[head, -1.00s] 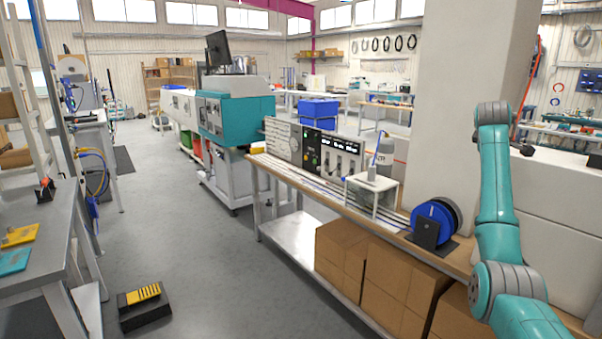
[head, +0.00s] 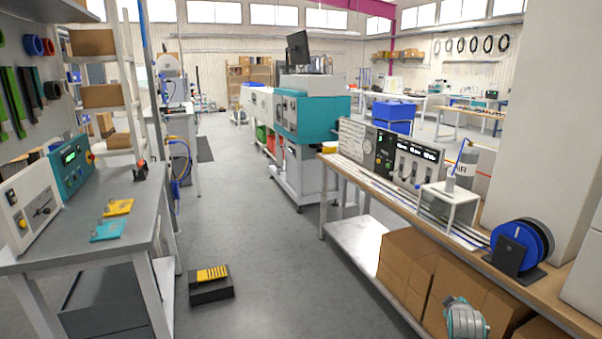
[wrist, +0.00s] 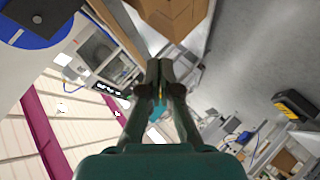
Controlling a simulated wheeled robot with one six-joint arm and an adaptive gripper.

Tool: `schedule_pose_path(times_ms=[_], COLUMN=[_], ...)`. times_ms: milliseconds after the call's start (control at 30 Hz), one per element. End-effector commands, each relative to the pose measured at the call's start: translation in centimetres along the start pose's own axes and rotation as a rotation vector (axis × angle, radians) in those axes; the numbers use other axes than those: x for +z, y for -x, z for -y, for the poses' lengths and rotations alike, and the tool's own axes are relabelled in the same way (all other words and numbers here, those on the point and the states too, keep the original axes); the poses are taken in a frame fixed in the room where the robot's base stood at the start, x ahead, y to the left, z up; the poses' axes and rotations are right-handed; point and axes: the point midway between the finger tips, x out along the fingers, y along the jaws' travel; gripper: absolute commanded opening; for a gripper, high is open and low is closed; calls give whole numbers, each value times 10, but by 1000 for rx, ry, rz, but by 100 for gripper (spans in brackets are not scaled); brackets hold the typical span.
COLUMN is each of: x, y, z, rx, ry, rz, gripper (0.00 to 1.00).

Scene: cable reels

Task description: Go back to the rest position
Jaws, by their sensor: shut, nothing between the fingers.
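My gripper (wrist: 160,78) shows in the wrist view, with its two dark fingers together and nothing between them. It points into open air, with the workshop tilted behind it. In the head view only a teal and grey piece of my arm shows at the lower right, in front of the cardboard boxes; the gripper is out of that view. A blue cable reel (head: 521,247) stands on its black holder at the right end of the wooden bench (head: 470,250). The blue reel also shows at the upper left of the wrist view (wrist: 38,38).
Cardboard boxes (head: 408,262) stand under the bench. A grey table (head: 75,222) with yellow and teal pieces is on the left. A black and yellow block (head: 211,285) lies on the floor. A teal machine (head: 312,118) stands farther back.

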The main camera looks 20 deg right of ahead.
Motion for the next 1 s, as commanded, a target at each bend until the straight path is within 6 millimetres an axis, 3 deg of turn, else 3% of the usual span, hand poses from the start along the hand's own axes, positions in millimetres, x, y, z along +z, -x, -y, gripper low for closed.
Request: schedule_pose_path(times_ms=[33,200,500,800,1000], x=[6,20,52,89,115], y=[8,38,114,209,278], z=[29,102,208,281,310], rx=[-13,-41,-101,-174,-228], ry=[-7,-50,-130,-221,-285], rz=[-18,-86,-198,-300,-360], gripper=[0,0,0,0,0])
